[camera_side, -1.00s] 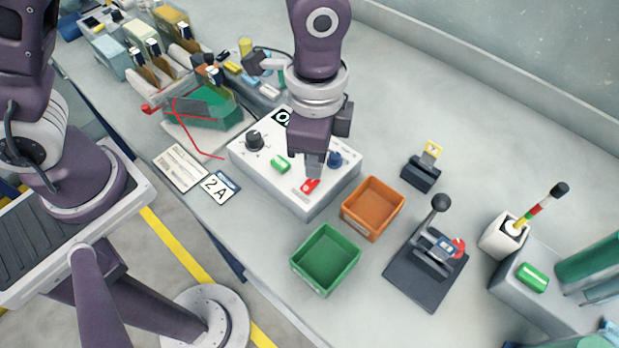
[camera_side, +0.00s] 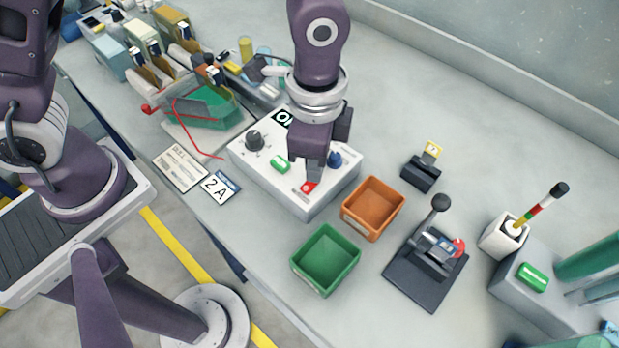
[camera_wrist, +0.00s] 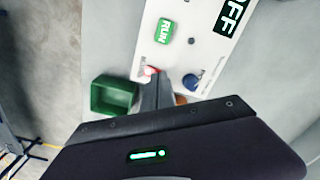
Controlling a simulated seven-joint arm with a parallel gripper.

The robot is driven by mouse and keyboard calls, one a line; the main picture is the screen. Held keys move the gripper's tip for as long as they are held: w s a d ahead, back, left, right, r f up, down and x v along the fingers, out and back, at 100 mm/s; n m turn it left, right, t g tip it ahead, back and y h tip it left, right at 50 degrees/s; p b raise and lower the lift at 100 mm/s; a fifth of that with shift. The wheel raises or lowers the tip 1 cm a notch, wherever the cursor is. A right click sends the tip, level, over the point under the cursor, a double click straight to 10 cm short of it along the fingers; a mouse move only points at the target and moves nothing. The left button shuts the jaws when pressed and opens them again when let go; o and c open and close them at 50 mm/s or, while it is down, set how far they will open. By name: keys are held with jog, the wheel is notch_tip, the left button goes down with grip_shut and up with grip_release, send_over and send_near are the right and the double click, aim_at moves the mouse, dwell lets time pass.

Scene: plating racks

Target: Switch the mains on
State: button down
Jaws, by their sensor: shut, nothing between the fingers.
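The white control box (camera_side: 262,178) stands on the bench, with a red switch (camera_side: 307,187) near its front right edge. A dark display on it reads OFF (camera_wrist: 231,14) in the wrist view. The box also carries a green RUN button (camera_side: 280,164), a black knob (camera_side: 255,140) and a blue knob (camera_side: 335,159). My gripper (camera_side: 313,181) points down with its fingers shut and empty, right at the red switch and partly covering it. In the wrist view the red switch (camera_wrist: 150,71) shows just beyond the fingertips. I cannot tell whether they touch it.
An orange bin (camera_side: 373,208) and a green bin (camera_side: 326,260) stand right of the box. A black-knobbed lever on a dark base (camera_side: 420,275) is farther right. A 2 A card (camera_side: 217,187) lies left of the box. A green tray with red wire (camera_side: 208,108) is behind left.

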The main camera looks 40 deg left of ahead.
jog(key=shift+f, duration=0.45)
jog(key=shift+r, duration=3.55)
jog(key=s+a+r+n+t, duration=0.2)
jog(key=a+r+n, duration=0.2)
jog(key=a+r, duration=0.45)
jog(key=s+a+r+n+t, duration=0.3)
jog(key=s+a+n, duration=0.5)
jog(key=s+a, duration=0.1)
jog(key=shift+s+a+t, duration=0.3)
jog(key=shift+s+a, duration=0.1)
jog(key=shift+a, duration=0.15)
